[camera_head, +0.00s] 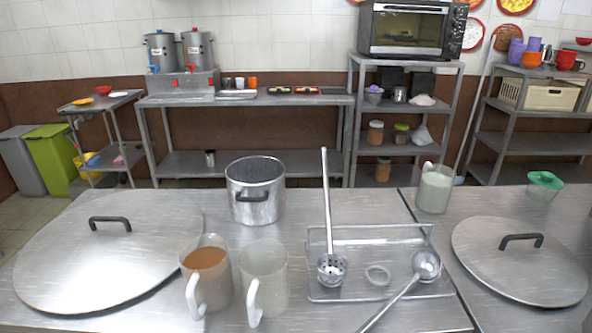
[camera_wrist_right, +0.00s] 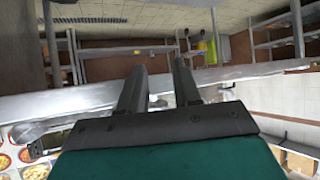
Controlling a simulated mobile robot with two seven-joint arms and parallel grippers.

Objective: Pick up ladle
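A steel ladle (camera_head: 426,264) with a round bowl rests at the right of a clear rectangular tray (camera_head: 318,293) in the head view. Its handle slants down to the lower left, past the tray's front edge. A perforated long-handled strainer (camera_head: 332,269) lies at the tray's left, with its handle pointing to the back. My right gripper (camera_wrist_right: 159,66) shows only in the right wrist view. Its two dark fingers are apart with nothing between them, and no ladle shows there. My left gripper is in neither view.
A large lid (camera_head: 105,250) covers the counter's left, and a smaller lid (camera_head: 520,262) lies at right. A pot (camera_head: 255,195), a brown-filled jug (camera_head: 207,275), a pale jug (camera_head: 263,280) and a white-filled jug (camera_head: 434,190) stand near the tray. Shelves line the back wall.

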